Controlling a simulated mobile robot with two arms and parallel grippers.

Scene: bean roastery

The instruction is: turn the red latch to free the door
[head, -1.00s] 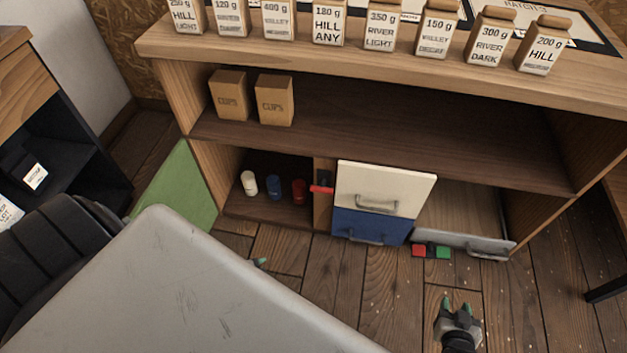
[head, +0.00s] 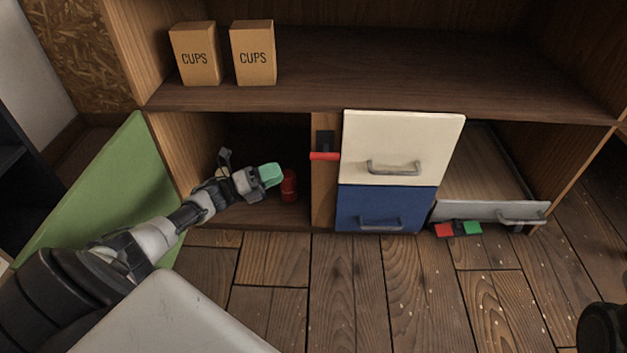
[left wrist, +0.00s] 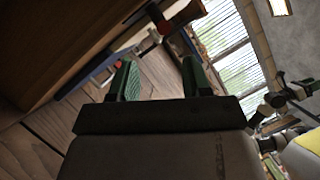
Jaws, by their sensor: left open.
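The red latch (head: 324,156) lies level across the wooden post (head: 323,195), below a dark plate, and reaches toward the cream drawer front. The green door (head: 100,190) at the left stands swung open from its compartment. My left gripper (head: 270,174) is open, left of and a little below the latch, and apart from it in the picture. It overlaps the compartment opening, just left of a red canister (head: 289,185). The left wrist view shows its two green fingers (left wrist: 160,80) with nothing between them.
A cream drawer front (head: 400,145) and a blue one (head: 385,207) are right of the post. A grey drawer (head: 480,211) stands pulled out, with a red and green block (head: 458,229) by it. Two CUPS boxes (head: 195,55) stand on the shelf. The floor in front is clear.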

